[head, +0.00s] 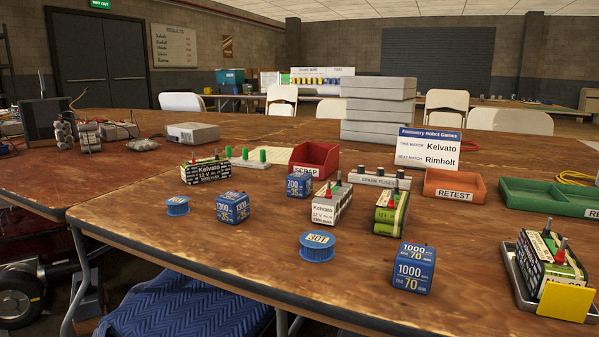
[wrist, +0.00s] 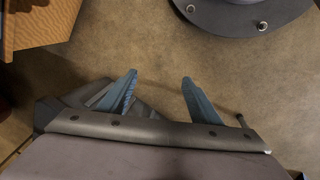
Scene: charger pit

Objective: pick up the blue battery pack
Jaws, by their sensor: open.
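No pack with terminals in the head view is plainly blue. Blue boxy blocks with printed numbers stand on the brown table: one marked 1000 and 70 (head: 413,268) near the front right, one marked 1300 (head: 232,208) at the left, and one marked 700 (head: 299,186) farther back. I cannot tell which, if any, is the battery pack. My gripper (wrist: 160,77) shows only in the wrist view, with its two blue-grey fingers apart and nothing between them. It is over a plain brownish surface, and none of the blue blocks shows there.
Round blue spools (head: 317,246) lie flat among the blocks. Packs with terminals stand close by: a white one (head: 332,205), a green one (head: 391,213) and a dark Kelvato (head: 206,171). Another sits in a grey tray (head: 516,282). A red bin (head: 315,158) and an orange tray (head: 454,185) stand behind.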

